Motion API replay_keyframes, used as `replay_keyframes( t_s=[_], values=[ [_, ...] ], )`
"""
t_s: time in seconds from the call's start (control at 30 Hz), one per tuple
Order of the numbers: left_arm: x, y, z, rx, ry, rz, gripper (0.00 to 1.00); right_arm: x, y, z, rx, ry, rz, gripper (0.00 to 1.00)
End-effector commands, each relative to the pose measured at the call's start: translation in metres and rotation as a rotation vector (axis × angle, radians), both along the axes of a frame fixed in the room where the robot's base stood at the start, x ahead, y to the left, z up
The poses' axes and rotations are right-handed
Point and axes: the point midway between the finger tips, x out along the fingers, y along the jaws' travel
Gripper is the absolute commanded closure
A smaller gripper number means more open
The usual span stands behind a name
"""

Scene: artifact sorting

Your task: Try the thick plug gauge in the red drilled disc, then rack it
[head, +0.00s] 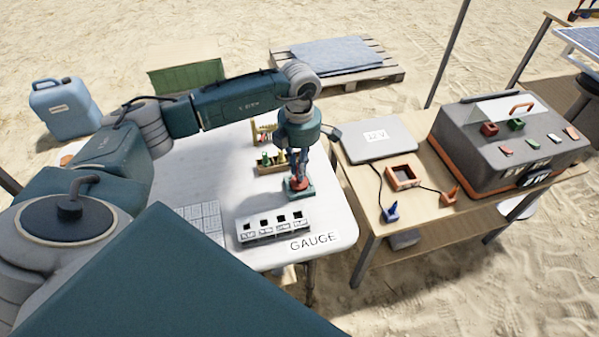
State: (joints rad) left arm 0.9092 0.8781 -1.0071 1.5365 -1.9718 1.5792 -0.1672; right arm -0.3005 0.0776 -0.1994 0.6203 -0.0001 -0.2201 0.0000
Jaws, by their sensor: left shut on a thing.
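My left gripper (298,180) points down over the white table, near its right side. It is shut on what seems to be the thick plug gauge, mostly hidden between the fingers. Something red, likely the red drilled disc (299,186), shows right at the fingertips above a teal base (301,195). I cannot tell whether the gauge is inside the hole or just above it. A wooden rack (268,169) with small coloured pieces stands just behind and left of the gripper. My right gripper is out of view.
A white block with several square openings (273,237) stands in front of the gripper, near the GAUGE label (313,242). A white grid tile (203,219) lies to the left. A wooden table (385,235) at right holds a grey toolbox (500,150).

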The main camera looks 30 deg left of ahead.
Motion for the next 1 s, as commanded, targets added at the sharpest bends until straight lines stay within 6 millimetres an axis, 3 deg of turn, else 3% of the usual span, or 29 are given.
replay_keyframes(
  t_s=[0.63, 1.0],
  values=[
    [0.000, 0.000, 0.042, -0.001, -0.002, 0.001, 1.00, 0.000, -0.003, 0.027, -0.003, -0.001, 0.002, 0.60],
    [0.000, 0.000, 0.045, 0.000, -0.001, 0.000, 1.00, 0.000, -0.003, 0.028, -0.003, -0.001, 0.002, 0.60]
  ],
)
